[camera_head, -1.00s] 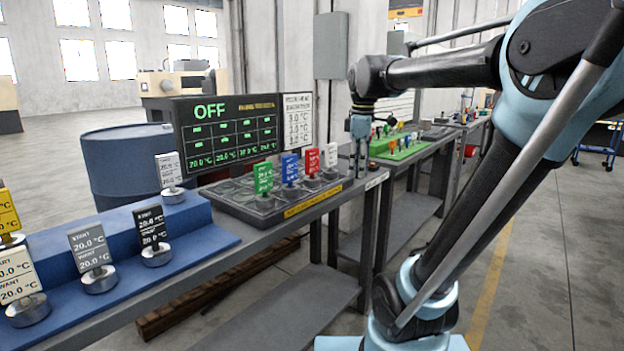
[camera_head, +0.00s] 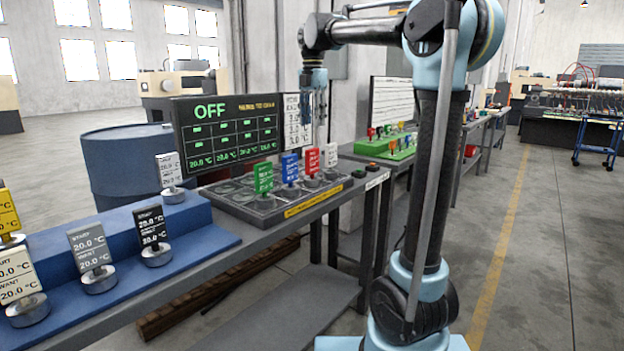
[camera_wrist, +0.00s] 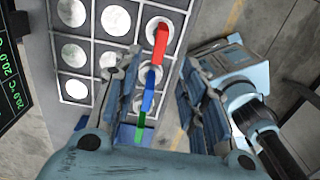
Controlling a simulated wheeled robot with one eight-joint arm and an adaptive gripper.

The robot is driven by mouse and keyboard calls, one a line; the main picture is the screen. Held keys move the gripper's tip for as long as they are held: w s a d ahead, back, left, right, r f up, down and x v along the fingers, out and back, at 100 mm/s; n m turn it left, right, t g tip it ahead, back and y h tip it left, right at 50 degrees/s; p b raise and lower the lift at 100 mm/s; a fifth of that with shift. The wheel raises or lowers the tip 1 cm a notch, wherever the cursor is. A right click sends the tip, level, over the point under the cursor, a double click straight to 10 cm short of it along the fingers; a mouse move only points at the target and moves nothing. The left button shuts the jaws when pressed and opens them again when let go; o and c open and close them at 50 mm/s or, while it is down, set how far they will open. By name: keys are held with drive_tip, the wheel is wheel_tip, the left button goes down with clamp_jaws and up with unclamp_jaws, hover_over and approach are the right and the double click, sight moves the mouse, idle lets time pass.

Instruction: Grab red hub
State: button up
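The red hub (camera_head: 312,163) is an upright red tag with white writing on a round metal base. It stands in the front row of a dark tray (camera_head: 240,207), between the blue hub (camera_head: 290,170) and the white hub (camera_head: 331,157). My gripper (camera_head: 315,118) points down, above and apart from the hubs. In the wrist view my gripper (camera_wrist: 160,62) is open and empty, and the red hub (camera_wrist: 161,38) shows just beyond its fingertips. The blue hub (camera_wrist: 149,88) and the green hub (camera_wrist: 141,125) appear between the fingers.
The green hub (camera_head: 264,179) stands at the row's left. A dark display panel (camera_head: 228,128) reading OFF rises behind the tray. Blue steps (camera_head: 130,225) with more tagged hubs lie left. A red button (camera_head: 371,167) sits right of the tray.

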sight(313, 173)
wheel_tip(313, 173, down, 16)
drive_tip(key=shift+w+r, duration=0.1)
drive_tip(key=shift+r, duration=0.1)
idle(0.5)
clamp_jaws()
